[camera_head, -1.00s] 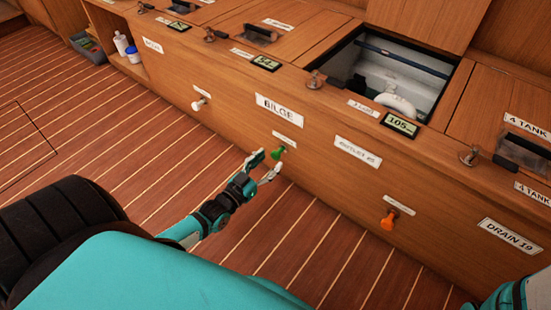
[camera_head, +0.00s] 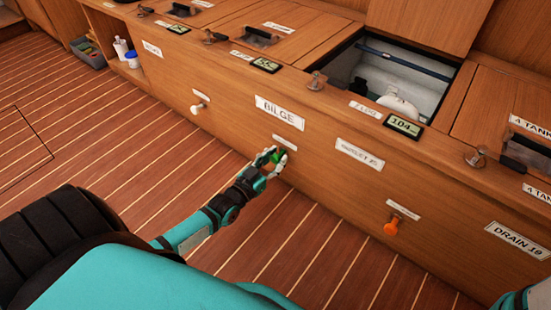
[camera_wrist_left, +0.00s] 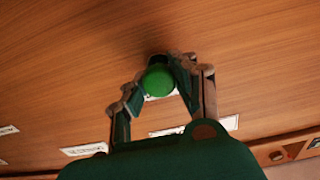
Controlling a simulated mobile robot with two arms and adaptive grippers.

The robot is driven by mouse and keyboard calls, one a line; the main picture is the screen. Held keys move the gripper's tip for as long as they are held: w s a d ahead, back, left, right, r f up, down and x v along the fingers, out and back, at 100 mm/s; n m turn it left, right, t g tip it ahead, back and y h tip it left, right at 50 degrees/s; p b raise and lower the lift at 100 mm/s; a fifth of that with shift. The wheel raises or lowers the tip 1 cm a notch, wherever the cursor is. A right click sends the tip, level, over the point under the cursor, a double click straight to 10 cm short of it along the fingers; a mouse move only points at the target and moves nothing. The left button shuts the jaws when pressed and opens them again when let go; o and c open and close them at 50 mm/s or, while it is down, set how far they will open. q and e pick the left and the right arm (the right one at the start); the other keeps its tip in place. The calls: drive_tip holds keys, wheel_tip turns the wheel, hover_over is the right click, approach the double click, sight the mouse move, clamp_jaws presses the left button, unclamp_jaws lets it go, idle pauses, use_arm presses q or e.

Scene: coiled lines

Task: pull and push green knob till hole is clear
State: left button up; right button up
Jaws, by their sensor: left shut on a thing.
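The green knob (camera_head: 276,157) sits on the front panel below the BILGE label (camera_head: 280,112). My left gripper (camera_head: 274,156) has its fingers around the knob and is shut on it; the fingers hide part of the knob. In the left wrist view the green knob (camera_wrist_left: 159,81) shows round between the two fingers of my left gripper (camera_wrist_left: 163,76). The open hatch (camera_head: 395,80) at the top right shows a pale interior with a white rounded part. A display (camera_head: 404,125) beside it reads about 104. My right gripper does not show.
A grey bin (camera_head: 88,52) and bottles (camera_head: 121,46) stand at the far left. The plank floor before the panel is clear.

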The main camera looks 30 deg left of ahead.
use_arm(q)
clamp_jaws()
drive_tip(key=shift+s+r+p, duration=0.15)
drive_tip(key=shift+s+p, duration=0.15)
drive_tip(key=shift+p, duration=0.15)
drive_tip(key=s+p, duration=0.3)
drive_tip(key=shift+s+a, duration=0.15)
drive_tip(key=shift+s, duration=0.2)
drive_tip(key=shift+s+p, duration=0.35)
drive_tip(key=shift+s, duration=0.15)
drive_tip(key=o, duration=1)
unclamp_jaws()
drive_tip(key=shift+s, duration=0.1)
